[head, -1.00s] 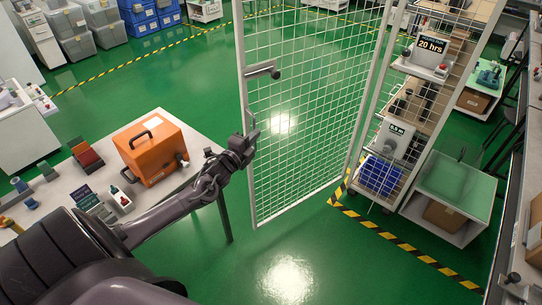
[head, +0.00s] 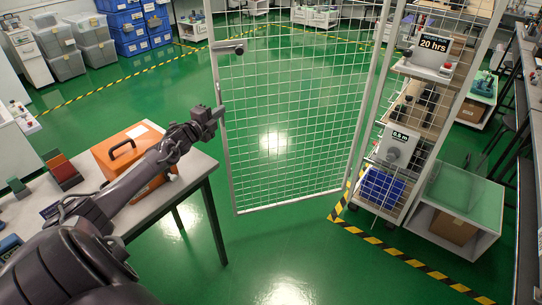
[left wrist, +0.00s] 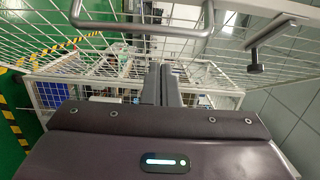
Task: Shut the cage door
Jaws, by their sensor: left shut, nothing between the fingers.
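The cage door (head: 290,110) is a white-framed wire mesh panel, standing ajar, with its right edge beside the cage shelving. A lever handle with a dark knob (head: 230,48) sits high on its left edge. My left gripper (head: 214,111) is shut and empty at the door's left edge, below the lever; I cannot tell whether it touches. In the left wrist view, its closed fingers (left wrist: 163,85) point toward the mesh, with a bent grey pull bar (left wrist: 140,30) and the lever (left wrist: 270,42) above them. My right gripper is out of view.
A grey table (head: 195,180) with an orange case (head: 128,158) stands beside my left arm. Right of the door, the cage shelving holds a tester marked 20 hrs (head: 432,50) and a blue bin (head: 382,187). Yellow-black floor tape (head: 400,255) edges the cage. Green floor before the door is clear.

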